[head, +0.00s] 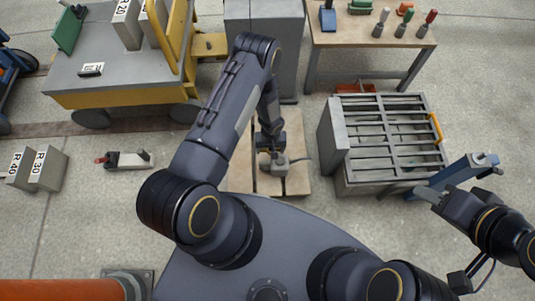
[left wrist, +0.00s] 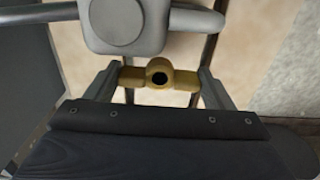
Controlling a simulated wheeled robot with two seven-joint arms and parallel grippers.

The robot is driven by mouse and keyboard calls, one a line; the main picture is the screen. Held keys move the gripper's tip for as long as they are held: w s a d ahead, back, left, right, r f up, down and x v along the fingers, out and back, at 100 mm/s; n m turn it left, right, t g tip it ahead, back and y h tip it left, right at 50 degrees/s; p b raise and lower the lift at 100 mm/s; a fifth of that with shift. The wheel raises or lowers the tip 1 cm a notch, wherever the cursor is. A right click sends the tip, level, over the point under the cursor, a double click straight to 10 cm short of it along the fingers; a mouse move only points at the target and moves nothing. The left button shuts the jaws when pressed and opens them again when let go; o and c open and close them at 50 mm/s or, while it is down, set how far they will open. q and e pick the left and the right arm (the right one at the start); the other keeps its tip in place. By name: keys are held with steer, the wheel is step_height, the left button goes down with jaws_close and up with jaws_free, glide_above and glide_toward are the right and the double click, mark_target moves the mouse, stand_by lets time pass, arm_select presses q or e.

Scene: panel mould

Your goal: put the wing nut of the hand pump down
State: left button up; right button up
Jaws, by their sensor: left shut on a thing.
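The wing nut (left wrist: 158,76) is a small brass piece with a round holed middle and two flat wings. My left gripper (left wrist: 158,84) is shut on it across the wings. In the head view my left gripper (head: 270,148) points down over a wooden pallet (head: 297,180), and the nut is hidden there. A grey rounded body with a bar, likely the hand pump (left wrist: 125,24), is just beyond the nut in the left wrist view. It shows in the head view (head: 280,164) on the pallet, close to the gripper. My right gripper (head: 432,194) is at the right; its jaw opening is unclear.
A grey slatted mould (head: 385,140) stands right of the pallet, with a blue post (head: 462,170) near my right gripper. A grey cabinet (head: 262,20) and a workbench (head: 370,38) with tools stand behind. A yellow cart (head: 125,95) is at left.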

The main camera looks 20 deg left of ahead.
mark_target(267, 156)
arm_select(q)
steer(key=shift+s+a+f, duration=0.15)
steer(key=shift+a+f, duration=0.15)
steer(key=shift+f, duration=0.2)
steer(key=shift+a+f+b, duration=0.15)
steer(key=shift+f+b, duration=0.25)
steer(key=shift+f, duration=0.45)
steer(key=shift+a+f+b, duration=0.1)
steer(key=shift+f+b, duration=0.25)
steer(key=shift+f, duration=0.5)
steer(key=shift+f, duration=0.25)
steer(key=o, duration=1.1)
steer(key=shift+r, duration=0.1)
